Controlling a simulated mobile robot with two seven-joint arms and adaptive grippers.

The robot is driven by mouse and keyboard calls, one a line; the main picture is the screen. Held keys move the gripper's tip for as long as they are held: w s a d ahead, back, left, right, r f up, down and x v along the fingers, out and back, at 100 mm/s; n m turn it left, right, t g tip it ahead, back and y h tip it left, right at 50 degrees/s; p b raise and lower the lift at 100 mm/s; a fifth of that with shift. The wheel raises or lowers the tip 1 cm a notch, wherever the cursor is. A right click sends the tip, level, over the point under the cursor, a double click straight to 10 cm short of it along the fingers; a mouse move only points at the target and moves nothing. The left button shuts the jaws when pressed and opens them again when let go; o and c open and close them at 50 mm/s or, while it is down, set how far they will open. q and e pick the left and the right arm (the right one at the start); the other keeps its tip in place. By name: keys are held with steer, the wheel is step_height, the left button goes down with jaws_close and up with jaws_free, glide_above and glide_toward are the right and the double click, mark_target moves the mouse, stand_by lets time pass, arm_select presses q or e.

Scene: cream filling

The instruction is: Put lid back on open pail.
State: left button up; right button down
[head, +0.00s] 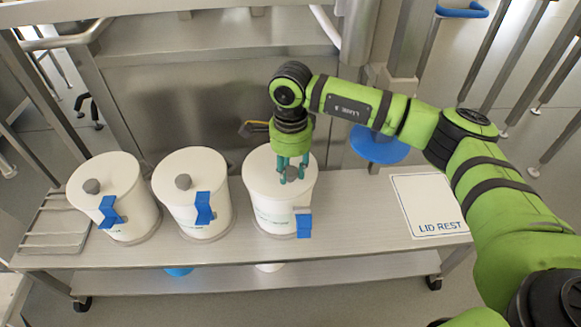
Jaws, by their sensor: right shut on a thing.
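Three white pails stand in a row on the metal bench. The left pail (130,215) and middle pail (205,218) have white lids with grey knobs, and blue latches up against their sides. The right pail (270,213) has a white lid (265,170) at its top; I cannot tell whether the lid is fully seated. Its blue latch (303,225) hangs low on the front right. My right gripper (291,176) points down and is shut on the lid's grey knob, which the fingers partly hide. My left gripper is not in view.
A white mat marked LID REST (428,203) lies bare at the bench's right end. A metal rack (55,232) is at the left end. A blue round stool seat (380,147) stands behind the bench. The bench (355,215) is clear between the right pail and the mat.

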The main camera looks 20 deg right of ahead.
steer(key=shift+c, duration=1.4)
jaws_free()
steer(key=shift+r, duration=0.15)
steer(key=shift+r+p, duration=2.25)
steer(key=shift+r, duration=1.15)
steer(key=shift+c, duration=0.4)
jaws_close()
